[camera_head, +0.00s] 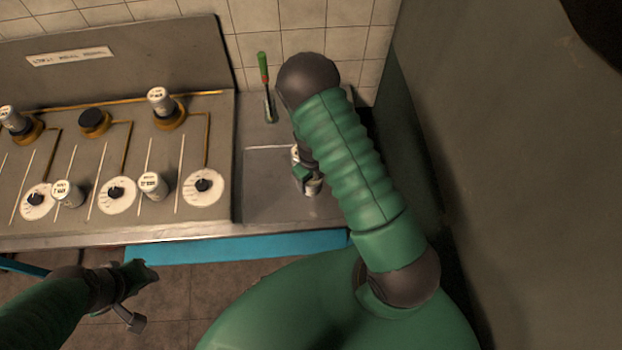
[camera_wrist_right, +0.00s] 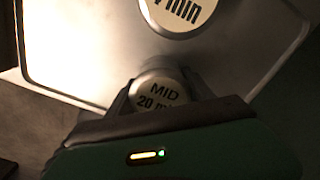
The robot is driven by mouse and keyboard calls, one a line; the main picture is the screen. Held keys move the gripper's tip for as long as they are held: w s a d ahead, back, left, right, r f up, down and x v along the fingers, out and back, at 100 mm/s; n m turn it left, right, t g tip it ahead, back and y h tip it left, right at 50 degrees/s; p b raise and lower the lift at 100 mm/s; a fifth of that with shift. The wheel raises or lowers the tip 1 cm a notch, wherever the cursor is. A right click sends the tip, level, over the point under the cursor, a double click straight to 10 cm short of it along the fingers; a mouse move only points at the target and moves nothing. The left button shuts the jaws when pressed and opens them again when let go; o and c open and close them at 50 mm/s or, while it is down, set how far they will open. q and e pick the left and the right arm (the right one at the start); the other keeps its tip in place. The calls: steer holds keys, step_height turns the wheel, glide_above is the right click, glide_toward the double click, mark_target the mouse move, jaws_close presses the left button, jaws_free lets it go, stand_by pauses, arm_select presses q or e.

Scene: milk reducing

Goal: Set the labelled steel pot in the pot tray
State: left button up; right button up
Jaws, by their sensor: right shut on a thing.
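My right gripper (camera_head: 306,178) is low over the pot tray (camera_head: 264,180), a shallow metal rectangle at the right end of the counter. In the wrist view its fingers (camera_wrist_right: 165,92) are shut on a small steel pot (camera_wrist_right: 158,90) whose white top label reads "MID 20 min". The tray's pale floor and rounded rim (camera_wrist_right: 45,75) lie beneath. I cannot tell whether the pot touches the floor. Another labelled pot (camera_wrist_right: 180,12), its label ending in "min", is just beyond the fingertips. My right arm partly hides this area. My left gripper (camera_head: 132,290) is in front of the counter; its jaw state is unclear.
The stove panel (camera_head: 120,135) left of the tray carries several labelled pots (camera_head: 152,185) and dials (camera_head: 203,187). A green-handled tool (camera_head: 264,80) stands behind the tray. A blue bar (camera_head: 230,247) runs along the front. A grey wall (camera_head: 520,150) closes the right.

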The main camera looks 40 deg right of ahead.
steer(key=shift+d, duration=0.2)
steer(key=o, duration=1.6)
steer(key=shift+d, duration=0.15)
arm_select(q)
steer(key=shift+d, duration=0.4)
steer(key=shift+a, duration=0.2)
arm_select(e)
steer(key=shift+a+r, duration=0.1)
steer(key=shift+a, duration=0.1)
step_height(320, 180, up, 12)
steer(key=shift+p, duration=0.35)
arm_select(q)
steer(key=shift+r, duration=0.4)
arm_select(e)
steer(key=shift+d, duration=0.1)
arm_select(q)
steer(key=shift+d, duration=0.1)
